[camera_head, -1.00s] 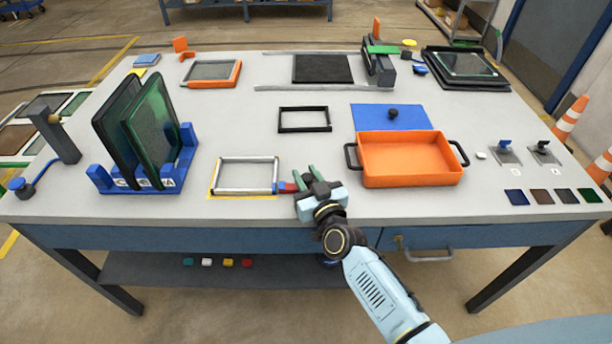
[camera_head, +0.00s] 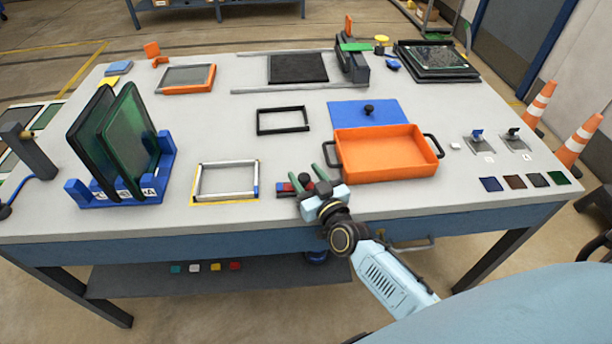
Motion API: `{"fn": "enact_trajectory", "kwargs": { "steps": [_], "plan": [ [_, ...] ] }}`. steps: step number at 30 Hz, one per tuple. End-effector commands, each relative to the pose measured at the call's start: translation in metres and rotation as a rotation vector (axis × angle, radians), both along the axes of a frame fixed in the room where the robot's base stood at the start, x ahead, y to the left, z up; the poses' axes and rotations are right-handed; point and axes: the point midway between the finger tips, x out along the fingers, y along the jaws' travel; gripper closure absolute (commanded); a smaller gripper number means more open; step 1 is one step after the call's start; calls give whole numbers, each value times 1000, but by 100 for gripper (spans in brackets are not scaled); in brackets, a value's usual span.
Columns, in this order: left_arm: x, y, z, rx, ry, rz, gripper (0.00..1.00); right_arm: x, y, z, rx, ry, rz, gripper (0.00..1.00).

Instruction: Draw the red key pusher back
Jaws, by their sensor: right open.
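The red key pusher (camera_head: 284,188) lies on the table, to the right of the silver rectangular frame (camera_head: 227,180), with a gap of bare table between them. A small blue piece (camera_head: 256,191) sits at the frame's right side. My right gripper (camera_head: 311,178) is open, with green-tipped fingers, low over the table at the pusher's right end. Its body hides part of the pusher, and I cannot tell whether the fingers touch it. My left gripper is not in view.
An orange tray (camera_head: 385,170) with black handles stands close to the right of my right gripper. A blue rack (camera_head: 125,190) with dark panels stands at the left. A black frame (camera_head: 283,121) lies behind.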

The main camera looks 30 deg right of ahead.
Motion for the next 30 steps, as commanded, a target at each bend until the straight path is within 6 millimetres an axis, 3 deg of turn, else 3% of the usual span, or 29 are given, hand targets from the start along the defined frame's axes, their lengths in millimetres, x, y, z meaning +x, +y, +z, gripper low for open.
{"fn": "enact_trajectory", "kwargs": {
  "steps": [8,21,30],
  "plan": [
    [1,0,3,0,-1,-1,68,-16,0,0,1,1,1,52],
    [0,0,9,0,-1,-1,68,-107,-3,0,-1,2,0,52],
    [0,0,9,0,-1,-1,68,-134,-5,0,0,1,-1,52]
  ]
}}
